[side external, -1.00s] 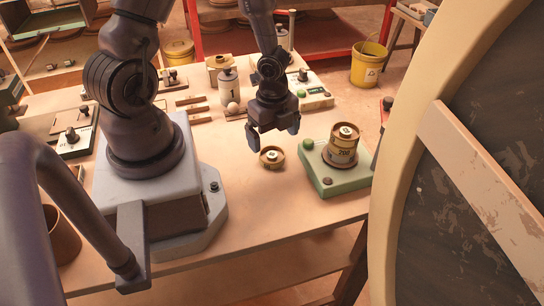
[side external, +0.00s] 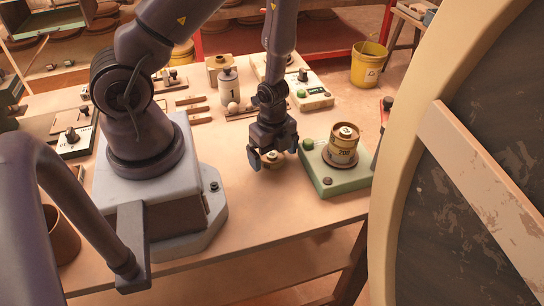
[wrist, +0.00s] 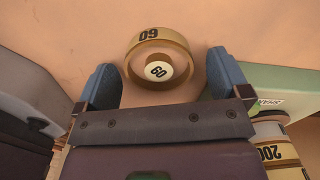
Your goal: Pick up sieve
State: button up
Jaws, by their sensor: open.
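A round brass sieve marked 60 (wrist: 141,45) lies on the wooden table, with a pale label inside it. In the side external view this sieve (side external: 272,162) is partly hidden by my gripper (side external: 273,153). My gripper is open and points down just above it. In the wrist view the blue fingers of my gripper (wrist: 163,77) stand on either side of the sieve's near part, with nothing held. Another brass sieve marked 200 (side external: 345,147) stands on the green device to the right.
The green device (side external: 318,178) stands close to the right of my gripper. The table front (side external: 285,205) is clear. A large round frame (side external: 400,200) fills the right foreground.

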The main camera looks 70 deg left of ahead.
jog(key=shift+c, duration=0.3)
jog(key=c, duration=1)
jog(key=shift+r, duration=0.15)
